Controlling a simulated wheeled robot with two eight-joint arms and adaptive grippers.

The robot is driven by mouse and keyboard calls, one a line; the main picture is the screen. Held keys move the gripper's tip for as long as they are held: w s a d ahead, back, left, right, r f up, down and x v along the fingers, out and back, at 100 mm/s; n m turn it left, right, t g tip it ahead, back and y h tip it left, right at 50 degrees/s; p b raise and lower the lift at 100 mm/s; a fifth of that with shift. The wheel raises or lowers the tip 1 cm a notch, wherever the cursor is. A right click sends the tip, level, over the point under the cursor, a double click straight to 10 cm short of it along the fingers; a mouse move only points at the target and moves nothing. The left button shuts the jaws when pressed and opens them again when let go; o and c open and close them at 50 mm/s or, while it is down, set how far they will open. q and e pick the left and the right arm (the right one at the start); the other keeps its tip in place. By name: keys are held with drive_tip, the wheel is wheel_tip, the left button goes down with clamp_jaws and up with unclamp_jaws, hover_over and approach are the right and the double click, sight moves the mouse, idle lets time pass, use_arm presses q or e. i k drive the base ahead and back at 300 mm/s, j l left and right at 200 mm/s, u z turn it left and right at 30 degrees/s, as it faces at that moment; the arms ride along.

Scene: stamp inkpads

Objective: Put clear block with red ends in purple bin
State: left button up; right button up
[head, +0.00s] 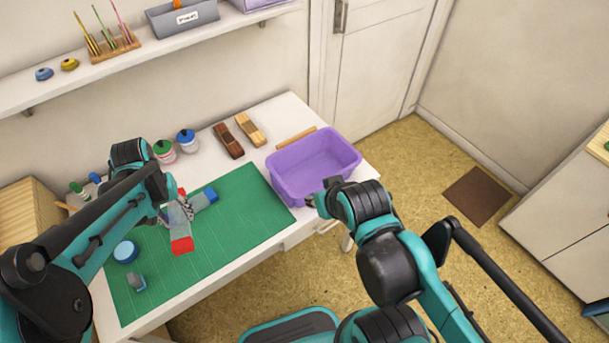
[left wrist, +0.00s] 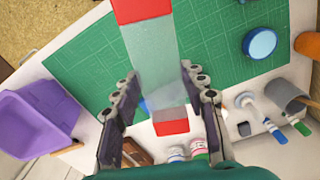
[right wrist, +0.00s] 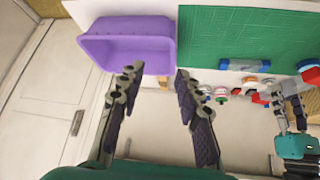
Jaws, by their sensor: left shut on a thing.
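The clear block with red ends (head: 178,217) is held by my left gripper (head: 176,207) over the green mat. In the left wrist view the clear block (left wrist: 150,58) lies between the two fingers (left wrist: 157,84), one red end near the top edge and the other lower down. The purple bin (head: 286,182) stands at the right end of the table and looks empty inside. It also shows in the right wrist view (right wrist: 125,53). My right gripper (head: 322,197) is beside the bin's near right side; in its wrist view its fingers (right wrist: 157,78) are apart with nothing between them.
The green cutting mat (head: 245,215) holds a clear block with blue ends (head: 207,197), a round blue inkpad (head: 125,251) and a small grey-blue thing (head: 136,282). Ink jars (head: 164,151) and wooden tools (head: 229,141) stand along the back. A shelf (head: 140,62) is above.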

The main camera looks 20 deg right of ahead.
sight(313, 178)
drive_tip(key=i+l+u, duration=0.1)
drive_tip(key=l, duration=0.6)
drive_tip(key=i+l+u, duration=0.1)
drive_tip(key=l, duration=0.65)
drive_tip(key=i+l+u, duration=0.1)
drive_tip(key=l, duration=0.6)
drive_tip(key=i+l+u, duration=0.1)
drive_tip(key=l, duration=0.65)
drive_tip(key=i, duration=0.05)
